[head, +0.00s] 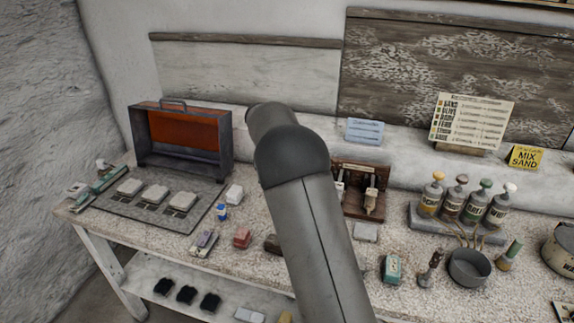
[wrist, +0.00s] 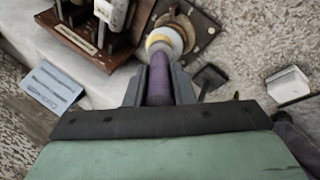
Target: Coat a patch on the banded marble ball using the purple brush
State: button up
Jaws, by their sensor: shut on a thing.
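My gripper (wrist: 158,72) is shut on the purple brush (wrist: 159,88), whose handle points away from me between the two fingers in the wrist view. Just past the handle is a pale rounded form with a yellowish band (wrist: 164,40), above a dark base plate with a round brown seat (wrist: 186,22). I cannot tell where the brush head ends and the banded marble ball begins, or whether they touch. In the head view my arm hides the gripper, the brush and the ball.
A wooden rack (head: 362,205) holding tools stands right of my arm and shows in the wrist view (wrist: 85,42). Labelled bottles (head: 465,205) and a grey pot (head: 469,267) stand further right. An open orange-lined case (head: 186,136) is at left. Small blocks lie along the front.

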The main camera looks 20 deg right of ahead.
jog(key=shift+s+d, duration=0.15)
jog(key=shift+d, duration=0.1)
jog(key=shift+w+a+f, duration=0.1)
jog(key=shift+w+a, duration=0.1)
jog(key=shift+a, duration=0.45)
jog(key=shift+w+a+f, duration=0.1)
jog(key=shift+w+a, duration=0.1)
jog(key=shift+a, duration=0.4)
jog(key=shift+s+d+r, duration=0.3)
jog(key=shift+s+r, duration=0.3)
jog(key=shift+r, duration=0.1)
jog(key=shift+w+d+f, duration=0.1)
jog(key=shift+d+f, duration=0.15)
jog(key=shift+d, duration=0.05)
